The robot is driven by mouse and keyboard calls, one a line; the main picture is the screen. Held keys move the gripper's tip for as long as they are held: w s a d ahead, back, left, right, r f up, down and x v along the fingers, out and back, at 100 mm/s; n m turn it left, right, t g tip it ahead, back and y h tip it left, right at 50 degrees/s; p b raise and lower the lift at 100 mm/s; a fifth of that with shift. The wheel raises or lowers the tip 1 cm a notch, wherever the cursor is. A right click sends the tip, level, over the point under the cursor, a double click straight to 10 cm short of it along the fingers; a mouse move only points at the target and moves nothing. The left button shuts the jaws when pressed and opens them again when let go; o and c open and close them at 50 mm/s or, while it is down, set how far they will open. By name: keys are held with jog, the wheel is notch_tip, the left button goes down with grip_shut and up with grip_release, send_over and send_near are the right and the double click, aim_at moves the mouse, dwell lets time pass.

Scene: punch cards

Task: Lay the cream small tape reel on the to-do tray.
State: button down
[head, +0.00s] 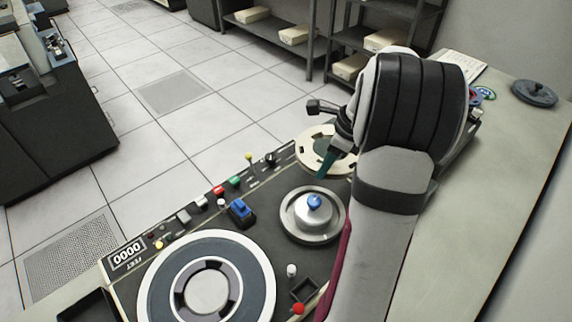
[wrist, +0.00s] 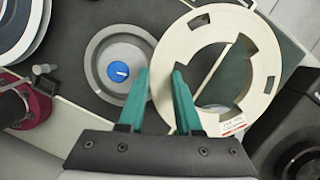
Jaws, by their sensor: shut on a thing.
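The cream small tape reel (head: 304,148) is a flat ring with notches, at the back right of the dark tape-machine deck in the head view. In the wrist view the reel (wrist: 265,82) is on the right, with a small white and red label on its rim. My gripper (wrist: 161,76) has its teal fingers on either side of the reel's left rim, shut on it. In the head view my gripper (head: 327,163) is partly hidden by my arm. I cannot tell how high the reel is above the deck. I cannot make out the to-do tray for certain.
A grey hub with a blue knob (head: 314,203) stands just in front of the reel. A large white-rimmed reel (head: 257,262) lies at the deck's front left. A dark disc (head: 535,93) lies on the pale bench at the right, which has free room.

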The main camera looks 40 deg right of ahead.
jog(key=w+d+f+m+h, duration=0.1)
jog(key=w+d+f+m, duration=0.2)
jog(key=w+d, duration=0.35)
jog(key=w+d+f+m, duration=0.2)
jog(key=w+d, duration=0.3)
jog(key=d, duration=0.3)
send_over(321, 155)
jog(key=s, duration=0.1)
jog(key=shift+d+f, duration=0.15)
jog(key=shift+f, duration=2.4)
jog(key=shift+f, duration=1.2)
jog(key=c, duration=0.5)
grip_release()
jog(key=shift+f, duration=0.1)
jog(key=c, duration=0.4)
jog(key=shift+o, duration=0.2)
notch_tip(321, 155, up, 9)
